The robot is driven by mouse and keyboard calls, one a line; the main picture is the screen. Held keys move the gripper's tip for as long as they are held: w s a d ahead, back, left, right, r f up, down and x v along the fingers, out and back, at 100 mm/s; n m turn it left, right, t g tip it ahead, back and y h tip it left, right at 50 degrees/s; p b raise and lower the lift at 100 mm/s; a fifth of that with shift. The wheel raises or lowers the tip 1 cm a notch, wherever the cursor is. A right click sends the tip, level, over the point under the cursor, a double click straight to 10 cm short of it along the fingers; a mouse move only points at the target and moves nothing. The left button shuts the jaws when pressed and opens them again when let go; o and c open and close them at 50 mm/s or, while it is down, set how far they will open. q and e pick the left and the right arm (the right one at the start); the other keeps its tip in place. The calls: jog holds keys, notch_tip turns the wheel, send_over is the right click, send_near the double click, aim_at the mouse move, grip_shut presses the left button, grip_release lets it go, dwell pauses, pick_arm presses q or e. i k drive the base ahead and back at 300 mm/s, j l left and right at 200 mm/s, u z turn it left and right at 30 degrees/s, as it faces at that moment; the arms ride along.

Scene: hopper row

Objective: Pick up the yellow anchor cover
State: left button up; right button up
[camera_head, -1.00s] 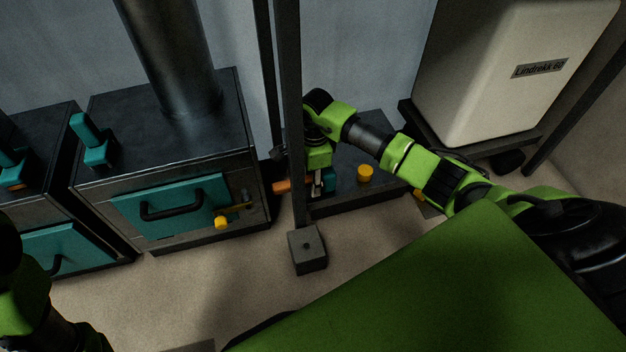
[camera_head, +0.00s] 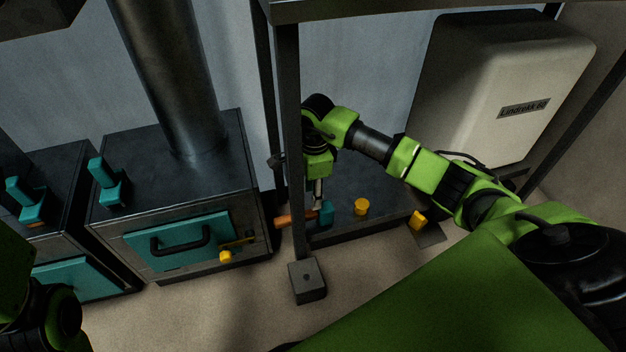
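Several yellow things show, and I cannot tell for sure which is the anchor cover. A yellow block (camera_head: 418,220) sits by a flat dark plate on the floor, right of the dark platform. A round yellow cap (camera_head: 361,206) stands on that platform. My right gripper (camera_head: 318,198) points down beside the dark post, left of both and apart from them. It is just above a teal and orange tool (camera_head: 297,218); its fingers are too small to tell open from shut. My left arm shows at the lower left, but its fingers are out of view.
A dark upright post (camera_head: 289,150) with a grey foot block (camera_head: 306,281) stands before my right gripper. Left is a hopper with a teal door (camera_head: 182,243) and a small yellow knob (camera_head: 226,256). A cream cabinet (camera_head: 490,95) stands at the back right.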

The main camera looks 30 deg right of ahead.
aim_at(361, 206)
jog(key=z, duration=1.35)
